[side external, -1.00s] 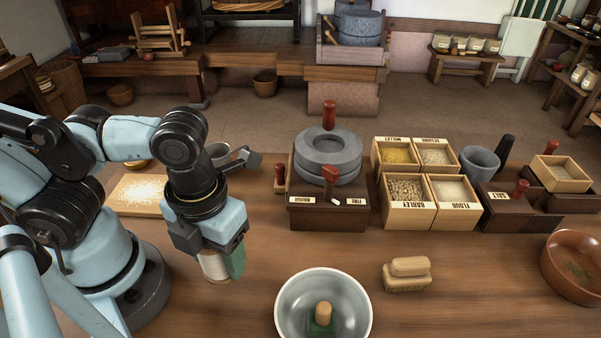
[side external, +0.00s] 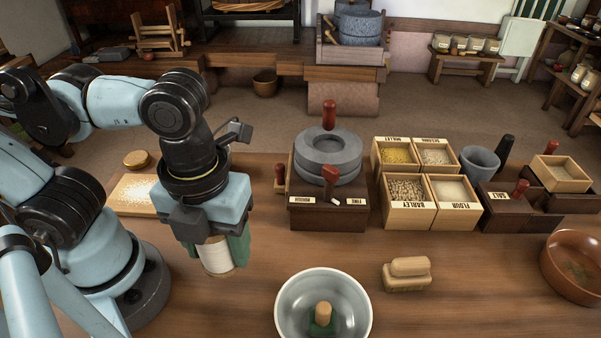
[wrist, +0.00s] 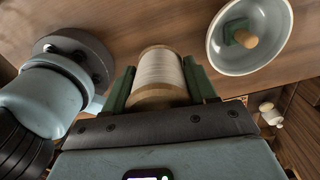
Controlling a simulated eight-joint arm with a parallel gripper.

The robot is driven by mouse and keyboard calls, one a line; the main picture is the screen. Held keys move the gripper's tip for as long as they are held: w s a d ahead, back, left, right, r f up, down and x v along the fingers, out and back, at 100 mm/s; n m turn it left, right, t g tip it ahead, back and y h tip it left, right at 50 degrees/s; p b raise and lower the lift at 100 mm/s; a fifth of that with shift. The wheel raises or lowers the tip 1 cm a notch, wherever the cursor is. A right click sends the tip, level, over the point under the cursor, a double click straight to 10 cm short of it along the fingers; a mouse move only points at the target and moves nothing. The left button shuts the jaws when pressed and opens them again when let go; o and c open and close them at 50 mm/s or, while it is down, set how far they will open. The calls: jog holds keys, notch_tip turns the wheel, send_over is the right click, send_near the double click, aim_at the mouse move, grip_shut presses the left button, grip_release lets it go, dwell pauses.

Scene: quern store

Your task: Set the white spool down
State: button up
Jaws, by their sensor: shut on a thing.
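The white spool (side external: 215,256) is white thread on a light wooden core. My gripper (side external: 222,252) is shut on it, with a green finger pad on each side. The spool hangs below the gripper, left of the bowl. I cannot tell for sure whether its lower end touches the table. In the wrist view the spool (wrist: 160,75) sits between the two green fingers (wrist: 160,82), with the wooden table (wrist: 130,25) behind it.
A pale bowl (side external: 284,288) holding a wooden-knobbed green piece stands front centre. A stone quern (side external: 328,160), grain boxes (side external: 410,212) and a wooden brush (side external: 407,275) stand to the right. A board with pale grains (side external: 130,196) lies behind left.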

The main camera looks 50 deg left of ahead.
jog(key=w+a+n, duration=0.5)
jog(key=w+a, duration=0.2)
jog(key=a, duration=0.3)
jog(key=w+a+n, duration=0.5)
jog(key=w+a, duration=0.1)
jog(key=a, duration=0.4)
jog(key=s+a+f+n, duration=0.1)
jog(key=s+a+f, duration=0.1)
jog(key=a, duration=0.5)
jog(key=s+a+f+n, duration=0.1)
jog(key=s+a+f, duration=0.1)
jog(key=a, duration=0.5)
jog(key=s+a+f+n, duration=0.2)
jog(key=a+f, duration=0.1)
jog(key=a, duration=0.4)
jog(key=shift+a+f, duration=0.1)
jog(key=shift+a, duration=0.15)
jog(key=shift+s+a+f, duration=0.1)
jog(key=shift+a+f, duration=0.15)
jog(key=shift+f, duration=1.85)
jog(key=shift+f, duration=0.15)
jog(key=o, duration=1.1)
jog(key=shift+c, duration=0.2)
